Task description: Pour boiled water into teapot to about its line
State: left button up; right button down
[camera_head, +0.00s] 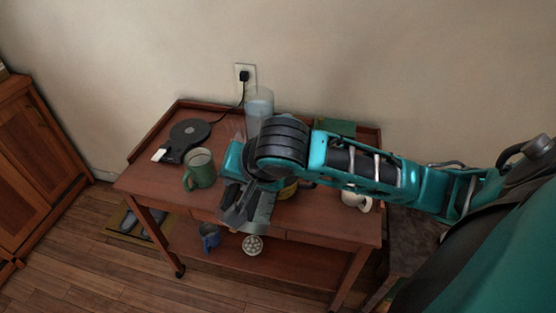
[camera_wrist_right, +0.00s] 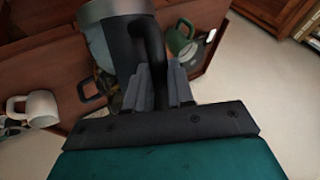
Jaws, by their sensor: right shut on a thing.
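My right gripper (camera_wrist_right: 158,88) is shut on the black handle of a kettle (camera_wrist_right: 100,45) with a metallic rim and a pale, see-through body. In the head view this gripper (camera_head: 245,208) is over the front of the wooden cart, and my arm hides most of what it holds. A teapot (camera_wrist_right: 104,82) with a dark handle and a yellowish part lies beyond the kettle in the wrist view, partly covered; a yellow bit (camera_head: 288,191) shows under my arm. Its line and water level cannot be seen. My left gripper is not in view.
A black kettle base (camera_head: 188,136) with a cord to the wall outlet sits on the wooden cart (camera_head: 150,180) at left. A green mug (camera_head: 200,168) stands beside my gripper, a white mug (camera_head: 362,202) at right. A tall translucent cylinder (camera_head: 259,105) shows at the back.

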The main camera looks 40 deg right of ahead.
aim_at(235, 194)
jog(key=shift+s+a+f+n+t+h, duration=0.25)
jog(key=shift+a+f+h, duration=0.15)
jog(key=shift+f, duration=0.25)
jog(key=shift+s+a+f+n+t+h, duration=0.15)
jog(key=shift+a+f+t+h, duration=0.15)
jog(key=shift+f, duration=0.3)
jog(key=shift+s+a+f+h+b, duration=0.15)
jog(key=shift+a+f+h+b, duration=0.2)
jog(key=shift+f+b, duration=0.25)
jog(key=s+a+f+n+t+h+b, duration=0.1)
jog(key=a+f+t+h+b, duration=0.15)
jog(key=f, duration=0.25)
jog(key=s+a+f+n+t+h+b, duration=0.1)
jog(key=s+a+f+h+b, duration=0.1)
jog(key=a+f+h+b, duration=0.15)
jog(key=shift+y, duration=0.35)
jog(key=r+p, duration=0.2)
jog(key=r, duration=0.1)
jog(key=r+p, duration=0.1)
jog(key=p, duration=0.1)
jog(key=shift+w+d+r, duration=0.2)
jog(key=shift+d, duration=0.1)
